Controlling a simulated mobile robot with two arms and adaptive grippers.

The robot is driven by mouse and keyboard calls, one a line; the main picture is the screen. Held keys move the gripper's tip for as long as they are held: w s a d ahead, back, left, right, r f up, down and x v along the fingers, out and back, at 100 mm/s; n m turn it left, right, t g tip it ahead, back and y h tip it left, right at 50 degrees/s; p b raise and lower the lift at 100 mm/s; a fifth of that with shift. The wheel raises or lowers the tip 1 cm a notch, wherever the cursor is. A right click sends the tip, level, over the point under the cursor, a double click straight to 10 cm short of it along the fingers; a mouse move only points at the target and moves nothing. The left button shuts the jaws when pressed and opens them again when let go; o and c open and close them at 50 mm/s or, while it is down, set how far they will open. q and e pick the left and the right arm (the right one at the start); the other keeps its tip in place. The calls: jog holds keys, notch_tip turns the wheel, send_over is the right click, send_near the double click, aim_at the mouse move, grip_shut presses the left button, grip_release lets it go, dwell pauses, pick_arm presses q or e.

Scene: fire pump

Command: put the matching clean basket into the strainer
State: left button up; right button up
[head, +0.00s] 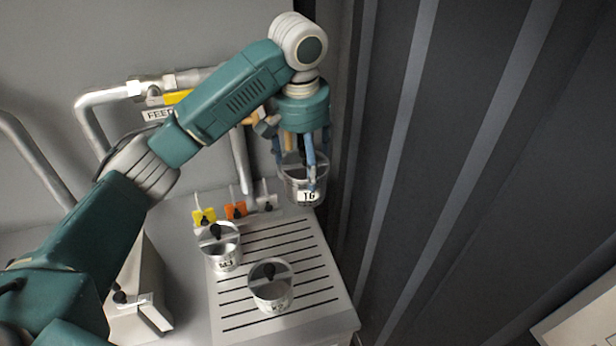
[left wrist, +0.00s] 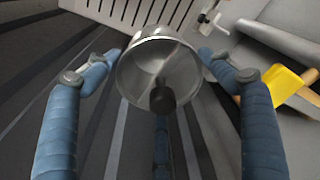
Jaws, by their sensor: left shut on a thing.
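My left gripper (head: 304,165) is shut on a metal basket (head: 303,190) and holds it upright near the right rear end of the slotted board. The basket carries a white label that looks like "16" or "TG". In the left wrist view the basket (left wrist: 158,70) sits between the blue fingers, with a crossbar and black knob over its opening. Two more baskets, a rear one (head: 224,257) and a front one (head: 271,292), stand on the board; their labels are too small to read surely. I cannot clearly identify the strainer. My right gripper is out of view.
A slotted drain board (head: 335,300) lies beside a dark ribbed wall (head: 440,150). Yellow (head: 204,216) and orange (head: 235,210) tags stand along its back. A pipe marked "FEED" (head: 158,114) runs behind my arm. A grey housing (head: 142,285) stands left, partly hidden.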

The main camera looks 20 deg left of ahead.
pick_arm(q)
jog(key=shift+r, duration=0.55)
jog(key=shift+s+r, duration=0.15)
jog(key=shift+s, duration=0.1)
jog(key=s+a+f, duration=0.1)
jog(key=s+a, duration=0.1)
jog(key=s, duration=1.5)
jog(key=shift+d+f, duration=0.1)
jog(key=shift+d, duration=0.05)
